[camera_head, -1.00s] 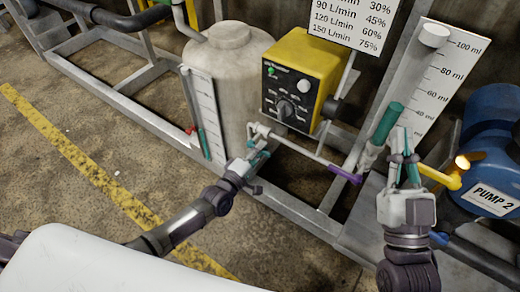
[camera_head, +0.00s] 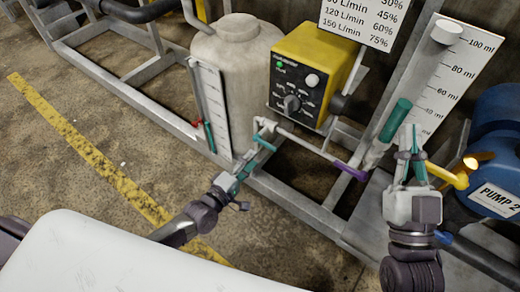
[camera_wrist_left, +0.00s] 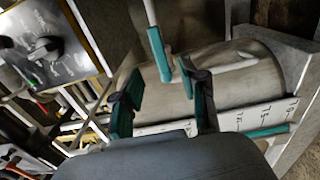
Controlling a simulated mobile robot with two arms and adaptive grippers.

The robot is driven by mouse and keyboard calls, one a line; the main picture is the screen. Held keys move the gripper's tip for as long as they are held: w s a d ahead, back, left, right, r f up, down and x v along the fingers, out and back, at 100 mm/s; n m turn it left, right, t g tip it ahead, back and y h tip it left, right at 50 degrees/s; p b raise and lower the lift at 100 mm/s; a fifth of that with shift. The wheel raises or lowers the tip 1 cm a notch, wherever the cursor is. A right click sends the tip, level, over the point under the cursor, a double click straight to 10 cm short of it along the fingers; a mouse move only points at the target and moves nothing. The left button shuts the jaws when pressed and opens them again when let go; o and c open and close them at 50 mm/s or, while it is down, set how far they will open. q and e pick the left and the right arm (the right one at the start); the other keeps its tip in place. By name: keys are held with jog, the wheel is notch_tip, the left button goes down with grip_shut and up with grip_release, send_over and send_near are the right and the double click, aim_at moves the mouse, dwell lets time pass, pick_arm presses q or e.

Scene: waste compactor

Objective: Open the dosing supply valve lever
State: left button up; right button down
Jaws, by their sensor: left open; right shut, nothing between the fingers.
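A short teal lever (camera_head: 264,143) sits on the white pipe fitting in front of the tank's foot; none of the levers carries a readable label. In the left wrist view the teal lever (camera_wrist_left: 159,54) stands ahead of the fingers, apart from them. My left gripper (camera_head: 241,172) is open and empty, just below and left of the lever; its two fingers also show in the left wrist view (camera_wrist_left: 162,98). My right gripper (camera_head: 412,138) is shut and empty, in front of the graduated scale at the right.
A beige tank (camera_head: 240,70) and a yellow dosing pump (camera_head: 312,70) stand behind the lever. A purple handle (camera_head: 350,172) ends the pipe. A thick teal handle (camera_head: 395,121) and blue PUMP 2 (camera_head: 495,165) are at the right. A metal frame rail (camera_head: 300,212) runs in front.

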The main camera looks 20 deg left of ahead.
pick_arm(q)
jog(key=v, duration=0.3)
jog(key=shift+s+a, duration=0.15)
jog(key=shift+s, duration=0.2)
